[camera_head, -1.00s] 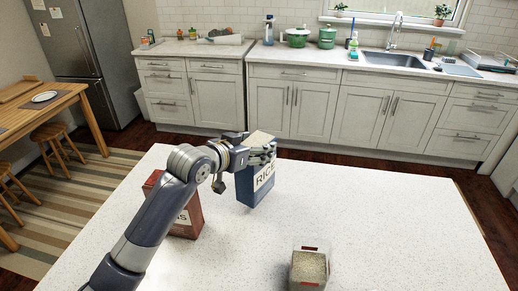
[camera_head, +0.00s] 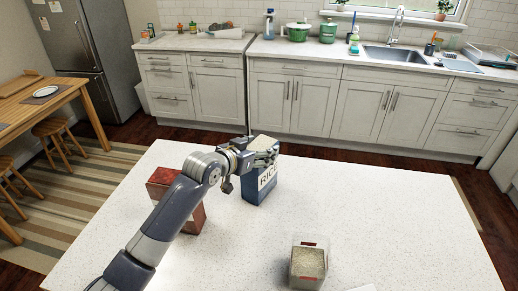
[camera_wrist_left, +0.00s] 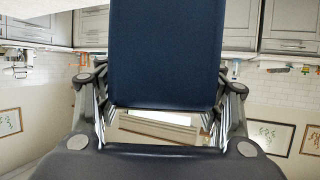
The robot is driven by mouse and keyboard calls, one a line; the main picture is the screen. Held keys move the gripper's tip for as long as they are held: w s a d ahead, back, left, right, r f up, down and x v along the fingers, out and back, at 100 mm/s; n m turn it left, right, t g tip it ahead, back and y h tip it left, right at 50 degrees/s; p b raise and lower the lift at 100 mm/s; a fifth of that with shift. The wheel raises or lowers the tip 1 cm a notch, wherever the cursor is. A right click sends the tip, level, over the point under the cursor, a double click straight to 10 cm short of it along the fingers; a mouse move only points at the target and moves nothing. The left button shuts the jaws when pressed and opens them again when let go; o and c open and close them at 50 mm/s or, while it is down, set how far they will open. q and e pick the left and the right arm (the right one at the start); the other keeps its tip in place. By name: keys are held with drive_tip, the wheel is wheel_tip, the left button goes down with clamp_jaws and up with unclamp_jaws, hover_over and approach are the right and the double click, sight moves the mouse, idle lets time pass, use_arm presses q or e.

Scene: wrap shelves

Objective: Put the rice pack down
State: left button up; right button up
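The rice pack (camera_head: 266,182) is a dark blue box with a pale top and a white RICE label. It stands upright at the far side of the white speckled counter (camera_head: 345,210), and its base appears to touch the top. My left gripper (camera_head: 265,159) is around its upper part, with fingers across the label side. In the left wrist view, the blue face of the rice pack (camera_wrist_left: 167,55) fills the space between the two fingers (camera_wrist_left: 165,105), which appear closed on its sides. My right gripper is not in view.
A red-brown box (camera_head: 192,219) stands left of the rice pack, partly behind my left arm. A clear container of grain (camera_head: 308,262) stands near the front. The counter's right side is clear. Beyond a floor gap are cabinets (camera_head: 300,105).

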use_arm(q)
drive_tip(key=o, duration=0.4)
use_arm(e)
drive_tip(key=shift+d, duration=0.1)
use_arm(q)
drive_tip(key=shift+r, duration=0.15)
drive_tip(key=shift+s+a+r, duration=0.15)
drive_tip(key=shift+s+a, duration=0.15)
drive_tip(key=shift+s, duration=0.1)
drive_tip(key=b+v, duration=0.2)
drive_tip(key=v, duration=0.9)
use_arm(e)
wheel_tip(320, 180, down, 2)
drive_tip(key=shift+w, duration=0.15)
